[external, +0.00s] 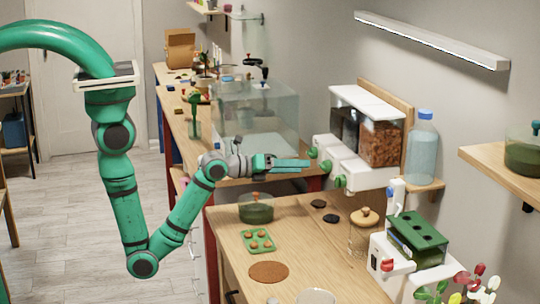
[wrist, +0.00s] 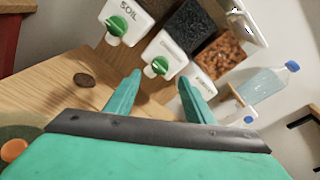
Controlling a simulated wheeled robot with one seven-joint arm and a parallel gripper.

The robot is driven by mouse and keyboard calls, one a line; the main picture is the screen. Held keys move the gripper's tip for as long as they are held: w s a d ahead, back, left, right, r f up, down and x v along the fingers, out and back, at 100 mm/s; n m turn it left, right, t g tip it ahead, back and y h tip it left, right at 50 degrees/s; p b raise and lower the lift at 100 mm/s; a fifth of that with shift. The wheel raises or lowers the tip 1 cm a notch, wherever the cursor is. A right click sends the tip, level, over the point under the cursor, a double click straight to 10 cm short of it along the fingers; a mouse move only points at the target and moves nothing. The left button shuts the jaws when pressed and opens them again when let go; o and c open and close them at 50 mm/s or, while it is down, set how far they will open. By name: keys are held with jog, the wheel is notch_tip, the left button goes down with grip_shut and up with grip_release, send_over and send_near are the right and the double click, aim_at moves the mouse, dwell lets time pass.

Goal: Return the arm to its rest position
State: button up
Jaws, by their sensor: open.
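My green arm hangs down at the left of the external view and bends up to my gripper (external: 290,163), held in the air above the far part of the near wooden counter (external: 310,240). The two green fingers are apart with nothing between them; the wrist view also shows my gripper (wrist: 158,95) open and empty. Beyond the fingers in the wrist view are white dispensers with green knobs, one labelled SOIL (wrist: 127,20).
A clear tank (external: 255,118) stands behind my gripper. The dispenser unit (external: 365,135) is to its right, beside a water bottle (external: 422,148). Below are a lidded green pot (external: 256,208), a green tray (external: 257,241), a brown disc (external: 268,272) and a glass jar (external: 364,235).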

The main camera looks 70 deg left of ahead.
jog(key=s+f+n, duration=0.4)
jog(key=n, duration=0.1)
jog(key=s+f+n, duration=0.4)
jog(key=n, duration=0.2)
jog(key=s+f+n+t, duration=0.1)
jog(key=s+f+n, duration=0.3)
jog(key=s+n, duration=0.1)
jog(key=shift+a+f+n, duration=0.15)
jog(key=shift+a+n, duration=0.25)
jog(key=s+f+n, duration=0.1)
jog(key=s+n, duration=0.2)
jog(key=s+f+n, duration=0.1)
jog(key=s+n, duration=0.2)
jog(key=s, duration=0.1)
jog(key=s+a+f+n+y, duration=0.1)
jog(key=s+n, duration=0.2)
jog(key=s, duration=0.1)
jog(key=shift+a+f, duration=0.1)
jog(key=shift+f, duration=0.15)
jog(key=s+f+n+g+h, duration=0.1)
jog(key=s+f+n+g, duration=0.1)
jog(key=s, duration=1)
notch_tip(320, 180, down, 2)
jog(key=shift+s+f+n, duration=0.2)
jog(key=shift+s+n, duration=0.1)
jog(key=shift+n, duration=0.3)
